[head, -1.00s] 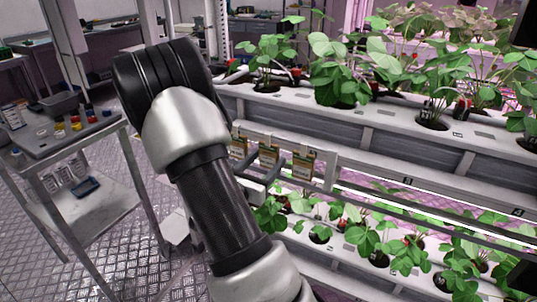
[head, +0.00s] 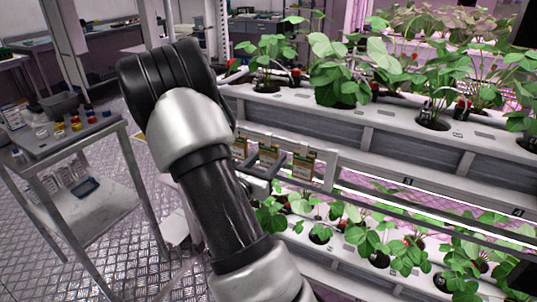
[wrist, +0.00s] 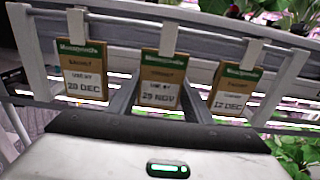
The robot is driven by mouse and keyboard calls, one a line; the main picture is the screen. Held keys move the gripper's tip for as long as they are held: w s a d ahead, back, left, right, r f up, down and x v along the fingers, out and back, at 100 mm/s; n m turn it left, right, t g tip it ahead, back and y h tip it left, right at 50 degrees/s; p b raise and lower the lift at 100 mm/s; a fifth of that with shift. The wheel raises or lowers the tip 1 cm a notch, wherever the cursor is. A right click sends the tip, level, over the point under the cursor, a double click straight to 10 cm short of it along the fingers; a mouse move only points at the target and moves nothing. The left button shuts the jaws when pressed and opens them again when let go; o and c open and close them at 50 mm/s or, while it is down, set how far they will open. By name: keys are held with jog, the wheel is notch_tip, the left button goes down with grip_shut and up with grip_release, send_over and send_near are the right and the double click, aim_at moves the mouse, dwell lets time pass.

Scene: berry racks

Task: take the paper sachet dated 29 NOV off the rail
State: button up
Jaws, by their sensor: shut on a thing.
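Three paper sachets with green tops hang from white clips on a rail (wrist: 108,25). In the wrist view the middle sachet (wrist: 161,78) reads 29 NOV. The left sachet (wrist: 86,72) reads 20 or 28 DEC, and the right one (wrist: 233,92) reads 12 DEC. My gripper (wrist: 160,98) is shut on the 29 NOV sachet, one grey finger at each side. The sachet is upright below its clip (wrist: 169,37).
Strawberry plants grow in a white trough (head: 400,108) above the rail and in another below it. The neighbouring sachets hang close on both sides.

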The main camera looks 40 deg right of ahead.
jog(key=shift+r, duration=0.15)
jog(key=shift+r+p, duration=0.5)
jog(key=shift+r, duration=0.15)
jog(key=shift+a, duration=0.1)
jog(key=v, duration=0.9)
jog(key=shift+p, duration=0.45)
dwell(0.3)
dwell(0.5)
